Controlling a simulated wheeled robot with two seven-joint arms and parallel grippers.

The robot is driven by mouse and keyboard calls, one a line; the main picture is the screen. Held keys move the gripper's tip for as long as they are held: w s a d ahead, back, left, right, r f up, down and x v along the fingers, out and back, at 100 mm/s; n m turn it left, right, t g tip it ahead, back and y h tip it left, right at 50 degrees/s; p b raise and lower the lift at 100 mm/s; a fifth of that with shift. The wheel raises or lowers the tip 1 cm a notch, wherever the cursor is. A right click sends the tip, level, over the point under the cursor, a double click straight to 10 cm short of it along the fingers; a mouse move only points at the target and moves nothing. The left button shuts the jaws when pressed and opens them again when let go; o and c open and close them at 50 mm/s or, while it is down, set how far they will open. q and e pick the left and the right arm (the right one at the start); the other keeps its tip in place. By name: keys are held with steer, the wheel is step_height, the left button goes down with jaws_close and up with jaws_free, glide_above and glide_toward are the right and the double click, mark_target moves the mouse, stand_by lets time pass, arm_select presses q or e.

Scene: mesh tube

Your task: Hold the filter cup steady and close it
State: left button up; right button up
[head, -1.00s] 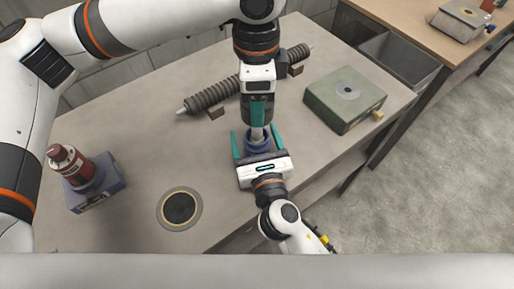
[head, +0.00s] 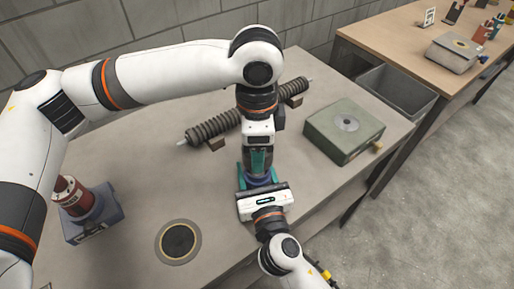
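The blue filter cup (head: 260,181) is at the right front of the grey table, mostly hidden by my grippers. My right gripper (head: 258,176) reaches in from the front, with its teal fingers close against the cup's two sides. My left gripper (head: 258,168) points straight down over the cup, its teal fingers seen edge-on right above the blue rim. Whether its fingers are apart, and what is between them, is hidden.
A dark round mesh disc (head: 178,241) lies at the front. A red bottle (head: 75,198) stands on a blue-grey block (head: 95,224) at left. A ribbed dark roller (head: 215,127) lies behind; a green box (head: 343,130) stands right. A grey bin (head: 400,90) is beyond.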

mark_target(257, 180)
arm_select(q)
steer(key=shift+f, duration=0.65)
steer(key=shift+f, duration=0.85)
steer(key=shift+f, duration=0.55)
